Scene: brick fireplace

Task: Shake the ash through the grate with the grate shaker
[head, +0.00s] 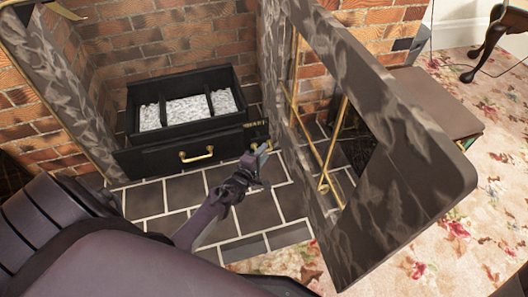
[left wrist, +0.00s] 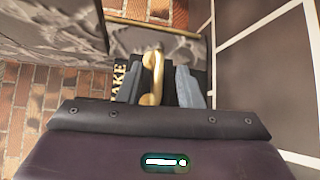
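A black grate box (head: 185,135) with light grey ash (head: 185,108) in its compartments stands inside the brick fireplace. Its front has a brass pull handle (head: 196,154) near the middle and gold lettering at its right end, partly readable as "AKE" in the left wrist view. The brass shaker handle (left wrist: 152,78) is beside that lettering. My left gripper (head: 260,160) is at the box's right front end. In the left wrist view its fingers (left wrist: 160,88) are apart, one on each side of the shaker handle, with a gap at the right finger. My right gripper is out of view.
A marbled panel (head: 400,180) with an opening stands close at the right of my left gripper, with brass rods (head: 325,150) showing through it. Brick walls (head: 160,45) enclose the box. The dark tiled hearth (head: 180,195) in front is clear. Flowered carpet (head: 475,235) lies beyond at right.

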